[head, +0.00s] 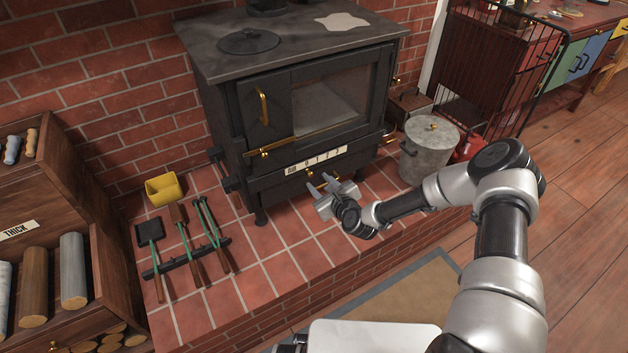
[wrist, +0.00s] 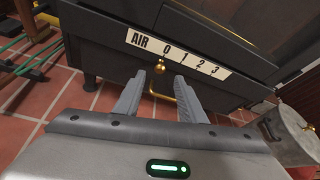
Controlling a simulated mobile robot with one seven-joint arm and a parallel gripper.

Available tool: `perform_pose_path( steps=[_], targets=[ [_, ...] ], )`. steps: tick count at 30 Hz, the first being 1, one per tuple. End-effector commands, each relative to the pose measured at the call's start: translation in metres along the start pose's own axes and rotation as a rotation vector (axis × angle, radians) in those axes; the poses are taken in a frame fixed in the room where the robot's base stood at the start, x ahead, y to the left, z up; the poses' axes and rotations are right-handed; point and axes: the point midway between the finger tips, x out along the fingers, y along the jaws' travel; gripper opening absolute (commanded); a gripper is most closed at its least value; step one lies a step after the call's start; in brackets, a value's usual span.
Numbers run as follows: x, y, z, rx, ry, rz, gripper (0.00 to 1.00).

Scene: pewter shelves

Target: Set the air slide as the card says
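The black stove (head: 262,125) carries a white scale plate (head: 317,159) low on its front. In the wrist view the plate (wrist: 180,54) reads AIR 0 1 2 3. A small brass knob (wrist: 160,67), apparently the air slide's, sits just under the plate near the 0. My gripper (head: 326,188) is in front of the stove below the plate. In the wrist view my gripper (wrist: 159,78) is open and empty. The knob shows between its fingertips; I cannot tell whether they touch it. No card with a readable setting shows.
A brass handle (wrist: 160,95) lies below the knob. A lidded metal bucket (head: 430,147) stands right of the stove. Fire tools (head: 190,240) and a yellow scoop (head: 164,187) lie on the tiled hearth. A wood rack labelled THICK (head: 18,231) stands at left.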

Motion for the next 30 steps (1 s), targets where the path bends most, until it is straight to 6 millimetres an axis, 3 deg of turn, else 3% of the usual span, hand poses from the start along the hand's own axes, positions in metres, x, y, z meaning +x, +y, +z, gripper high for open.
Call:
perform_pose_path(
  steps=[3,9,20,22,27,30],
  targets=[
    [0.024,0.001,-0.002,-0.001,0.000,0.001,0.37],
    [0.047,0.001,-0.001,0.000,0.001,0.001,0.37],
    [0.053,0.000,0.000,0.001,0.001,0.001,0.37],
    [0.053,0.000,0.000,0.001,0.001,0.001,0.30],
    [0.053,0.000,-0.001,0.000,0.001,0.001,0.01],
    [0.053,0.000,-0.001,0.000,0.001,0.001,0.00]
  ],
)
